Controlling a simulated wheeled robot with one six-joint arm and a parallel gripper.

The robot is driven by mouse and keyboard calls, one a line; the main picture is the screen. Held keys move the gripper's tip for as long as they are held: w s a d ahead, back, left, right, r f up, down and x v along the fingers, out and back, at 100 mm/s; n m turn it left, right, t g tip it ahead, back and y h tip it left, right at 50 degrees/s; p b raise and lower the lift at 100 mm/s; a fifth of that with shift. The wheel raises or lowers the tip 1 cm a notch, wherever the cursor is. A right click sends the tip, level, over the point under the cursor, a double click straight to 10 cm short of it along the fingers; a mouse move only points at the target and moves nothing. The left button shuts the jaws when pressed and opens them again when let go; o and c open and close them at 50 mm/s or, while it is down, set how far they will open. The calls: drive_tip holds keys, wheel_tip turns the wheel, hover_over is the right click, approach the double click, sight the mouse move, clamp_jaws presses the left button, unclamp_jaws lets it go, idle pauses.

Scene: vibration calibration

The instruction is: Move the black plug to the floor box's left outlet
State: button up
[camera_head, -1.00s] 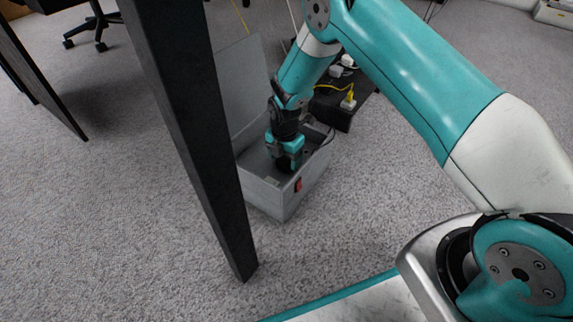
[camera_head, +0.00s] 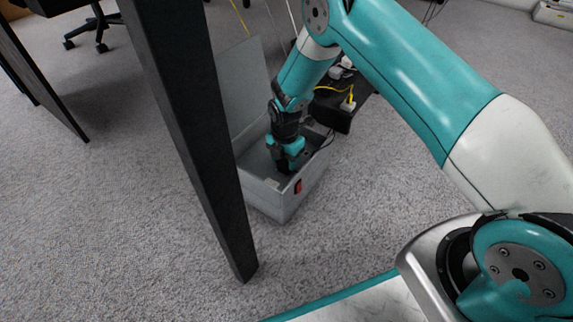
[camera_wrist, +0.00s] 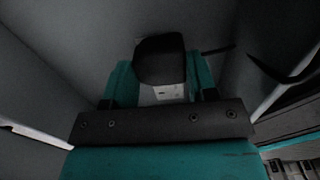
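The floor box (camera_head: 285,203) is a grey metal box on the carpet with its lid (camera_head: 243,85) raised and a red switch (camera_head: 298,186) on its front. My gripper (camera_head: 287,165) points down inside it. In the wrist view, the black plug (camera_wrist: 160,58) sits between the two teal fingers of my gripper (camera_wrist: 161,82), which appear closed against its sides. A small pale patch (camera_wrist: 170,92) shows just below the plug, perhaps part of an outlet. The left outlet cannot be made out, and the plug's prongs are hidden.
A black table leg (camera_head: 195,130) stands close to the left of the box. Behind the box, a dark unit (camera_head: 334,112) carries white plugs and a yellow cable (camera_head: 331,88). A dark cable (camera_wrist: 275,72) runs at the right in the wrist view. Carpet in front is clear.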

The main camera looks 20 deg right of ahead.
sight(285, 162)
drive_tip(key=shift+s+r+p, duration=0.3)
drive_tip(key=shift+r+p, duration=0.2)
drive_tip(key=shift+p, duration=0.5)
idle(0.6)
drive_tip(key=shift+w+r+p, duration=0.2)
drive_tip(key=shift+r+p, duration=0.3)
drive_tip(key=shift+p, duration=0.25)
idle(0.5)
drive_tip(key=shift+r+p, duration=1.8)
